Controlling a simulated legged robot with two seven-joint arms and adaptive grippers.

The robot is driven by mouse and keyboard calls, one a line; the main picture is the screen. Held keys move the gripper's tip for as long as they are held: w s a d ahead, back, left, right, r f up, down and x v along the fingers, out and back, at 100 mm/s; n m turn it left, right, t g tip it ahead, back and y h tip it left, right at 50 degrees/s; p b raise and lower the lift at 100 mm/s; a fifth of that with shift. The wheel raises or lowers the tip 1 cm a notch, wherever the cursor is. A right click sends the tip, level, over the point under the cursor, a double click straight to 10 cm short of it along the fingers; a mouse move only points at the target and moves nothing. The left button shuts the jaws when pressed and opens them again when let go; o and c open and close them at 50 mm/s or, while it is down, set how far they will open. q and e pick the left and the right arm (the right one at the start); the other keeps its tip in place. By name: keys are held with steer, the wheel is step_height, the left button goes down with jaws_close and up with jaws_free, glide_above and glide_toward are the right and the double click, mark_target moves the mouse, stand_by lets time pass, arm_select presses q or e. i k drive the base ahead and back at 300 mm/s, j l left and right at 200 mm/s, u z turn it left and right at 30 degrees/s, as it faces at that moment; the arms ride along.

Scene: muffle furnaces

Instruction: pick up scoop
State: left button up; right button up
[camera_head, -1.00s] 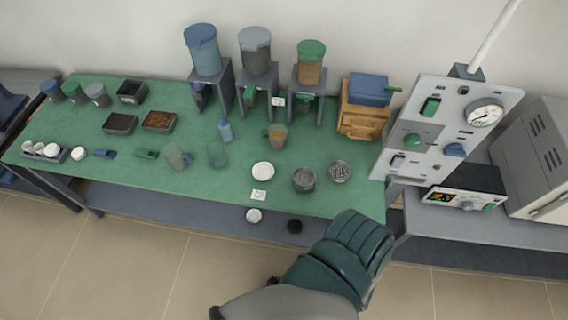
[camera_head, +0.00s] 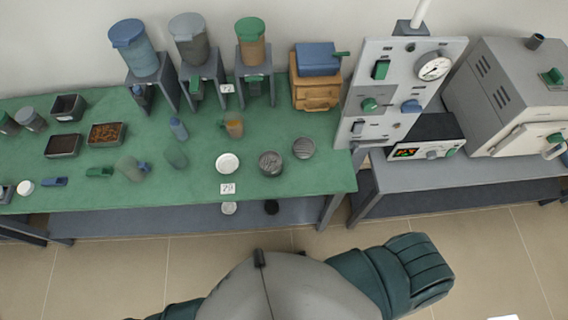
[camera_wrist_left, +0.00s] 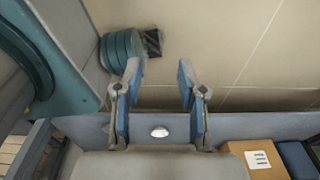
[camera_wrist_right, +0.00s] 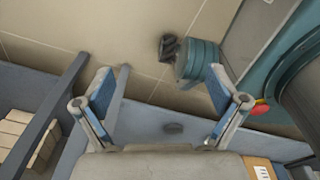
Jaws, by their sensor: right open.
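Two small scoop-like tools lie on the green-topped table (camera_head: 290,180). One is a blue scoop (camera_head: 54,182) near the front left, and the other is a green scoop (camera_head: 99,172) to its right. I cannot tell which one the task means. Neither gripper shows in the head view. In the left wrist view my left gripper (camera_wrist_left: 158,72) is open and empty, with floor beyond its fingers. In the right wrist view my right gripper (camera_wrist_right: 160,76) is open and empty, also over the floor. No scoop shows in either wrist view.
Cups (camera_head: 130,169), dark trays (camera_head: 62,145), a white dish (camera_head: 228,163) and round containers (camera_head: 271,163) stand on the table. Hoppers on stands (camera_head: 140,50) line the back. A control panel (camera_head: 395,90) and furnace (camera_head: 520,95) stand right. The floor in front is clear.

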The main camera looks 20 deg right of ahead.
mark_target(59, 180)
steer(key=z, duration=0.4)
steer(key=u, duration=0.5)
steer(key=j+u, duration=0.1)
steer(key=u, duration=0.4)
steer(key=i+u, duration=0.1)
steer(key=u, duration=0.9)
steer(key=z, duration=0.55)
steer(key=i+j+z, duration=0.15)
steer(key=z, duration=0.25)
steer(key=i+j+z, duration=0.1)
steer(key=j+z, duration=0.55)
steer(key=z, duration=0.2)
steer(key=j+z, duration=0.65)
steer(key=z, duration=0.2)
